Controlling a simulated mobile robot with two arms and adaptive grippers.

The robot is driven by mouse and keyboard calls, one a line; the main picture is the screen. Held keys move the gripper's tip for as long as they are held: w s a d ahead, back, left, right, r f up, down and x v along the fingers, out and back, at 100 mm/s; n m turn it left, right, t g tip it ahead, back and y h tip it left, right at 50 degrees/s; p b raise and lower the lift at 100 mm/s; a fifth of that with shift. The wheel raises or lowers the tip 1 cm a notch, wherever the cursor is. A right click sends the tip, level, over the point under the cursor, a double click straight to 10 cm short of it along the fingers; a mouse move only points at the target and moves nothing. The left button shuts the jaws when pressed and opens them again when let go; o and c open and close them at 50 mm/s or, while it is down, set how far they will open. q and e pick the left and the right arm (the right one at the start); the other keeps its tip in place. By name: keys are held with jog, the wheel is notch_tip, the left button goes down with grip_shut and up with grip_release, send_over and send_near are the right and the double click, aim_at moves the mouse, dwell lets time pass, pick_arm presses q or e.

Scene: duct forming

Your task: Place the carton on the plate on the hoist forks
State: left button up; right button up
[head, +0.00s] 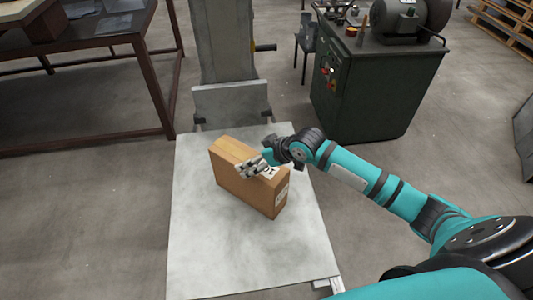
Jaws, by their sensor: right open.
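The brown carton (247,192) stands on the grey metal plate (200,255), set at a slant near the plate's middle. White labels show on its top and its right end. The plate lies in front of the upright hoist (227,45); the forks under it are mostly hidden. My right gripper (247,167) is open, over the top of the carton at its right side. I cannot tell whether its fingers touch the carton. My left gripper is not in view.
A dark green machine cabinet (365,95) with a motor on top stands at the back right. A dark metal table (90,40) stands at the back left. A wooden pallet (505,30) is at the far right. The floor left of the plate is clear.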

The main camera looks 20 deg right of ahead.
jog(key=v, duration=0.7)
